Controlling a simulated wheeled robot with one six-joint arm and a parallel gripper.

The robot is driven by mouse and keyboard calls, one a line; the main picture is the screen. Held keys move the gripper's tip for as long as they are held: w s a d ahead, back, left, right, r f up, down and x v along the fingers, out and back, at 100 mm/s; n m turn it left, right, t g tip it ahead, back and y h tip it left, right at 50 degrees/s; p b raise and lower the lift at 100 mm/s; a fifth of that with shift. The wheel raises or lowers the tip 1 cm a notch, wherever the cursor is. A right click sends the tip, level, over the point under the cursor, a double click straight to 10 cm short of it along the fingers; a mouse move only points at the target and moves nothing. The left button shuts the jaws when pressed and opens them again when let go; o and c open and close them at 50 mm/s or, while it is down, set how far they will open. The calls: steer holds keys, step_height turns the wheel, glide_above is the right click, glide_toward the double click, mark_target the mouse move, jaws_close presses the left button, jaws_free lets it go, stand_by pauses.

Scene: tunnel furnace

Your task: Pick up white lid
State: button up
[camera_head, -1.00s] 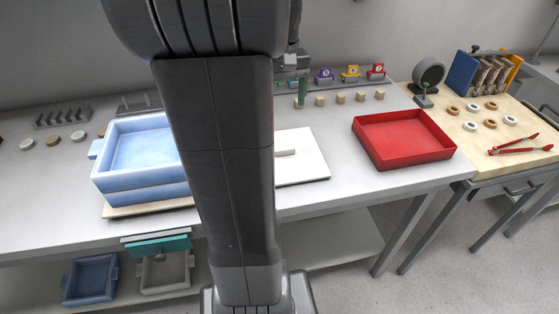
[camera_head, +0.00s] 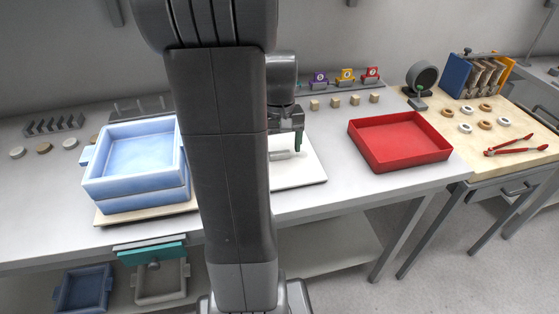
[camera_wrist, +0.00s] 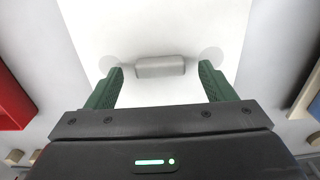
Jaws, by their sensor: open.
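The white lid (camera_head: 309,172) lies flat on the table, partly hidden by my arm in the head view. Its bar handle (camera_head: 283,155) stands up from its middle. In the wrist view the lid (camera_wrist: 155,28) fills the middle, with the grey-white handle (camera_wrist: 160,67) just beyond and between my fingertips. My gripper (camera_wrist: 160,75) is open, with one green finger on each side of the handle and a gap at both ends.
A blue box (camera_head: 135,160) stands on a board to the left. A red tray (camera_head: 400,142) sits to the right of the lid. Several small wooden blocks (camera_head: 335,102) stand in a row behind. Bare table lies between lid and red tray.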

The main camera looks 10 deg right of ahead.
steer(key=shift+f, duration=0.65)
steer(key=shift+r, duration=0.1)
steer(key=c, duration=1.4)
steer(key=shift+c, duration=0.2)
